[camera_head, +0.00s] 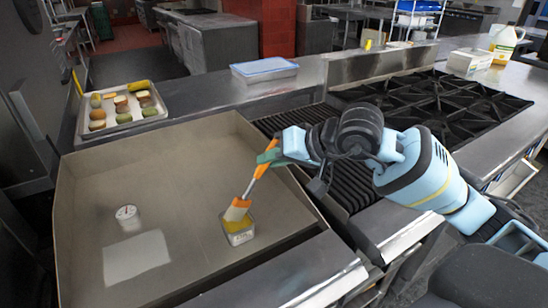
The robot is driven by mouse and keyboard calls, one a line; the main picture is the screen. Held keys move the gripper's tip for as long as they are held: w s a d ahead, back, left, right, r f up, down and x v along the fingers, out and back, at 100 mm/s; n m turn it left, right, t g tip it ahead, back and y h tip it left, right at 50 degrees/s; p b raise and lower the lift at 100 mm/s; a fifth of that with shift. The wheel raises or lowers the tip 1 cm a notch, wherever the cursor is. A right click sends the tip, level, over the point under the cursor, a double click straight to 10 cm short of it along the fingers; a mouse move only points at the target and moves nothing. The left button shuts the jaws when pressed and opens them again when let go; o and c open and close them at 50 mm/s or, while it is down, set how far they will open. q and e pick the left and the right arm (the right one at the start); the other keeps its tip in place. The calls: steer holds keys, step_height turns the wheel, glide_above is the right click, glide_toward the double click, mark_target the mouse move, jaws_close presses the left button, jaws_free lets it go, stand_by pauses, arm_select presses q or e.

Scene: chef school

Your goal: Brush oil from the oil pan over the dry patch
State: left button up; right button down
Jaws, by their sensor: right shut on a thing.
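A brush (238,209) with an orange-tipped handle and a broad orange head is held by my right gripper (268,157), which is shut on its upper handle. The brush tilts, with its head low at the rim of a small square metal oil pan (240,238) holding yellow oil. I cannot tell whether the bristles touch the oil. The pan stands on the floor of a large shallow tray-like griddle (195,172). A pale rectangular dry patch (136,257) lies on the griddle to the left of the pan. My left gripper is not in view.
A ribbed grill (310,118) and black burner grates (440,98) lie to the right. The griddle's left half is mostly clear.

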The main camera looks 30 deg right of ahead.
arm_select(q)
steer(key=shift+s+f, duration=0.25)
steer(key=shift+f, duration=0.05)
arm_select(e)
steer(key=shift+f, duration=0.45)
stand_by(0.5)
steer(key=shift+r, duration=0.1)
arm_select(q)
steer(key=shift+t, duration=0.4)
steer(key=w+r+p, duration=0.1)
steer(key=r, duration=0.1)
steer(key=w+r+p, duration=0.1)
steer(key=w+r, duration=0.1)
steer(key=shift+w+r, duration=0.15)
arm_select(e)
step_height(320, 180, up, 7)
stand_by(0.6)
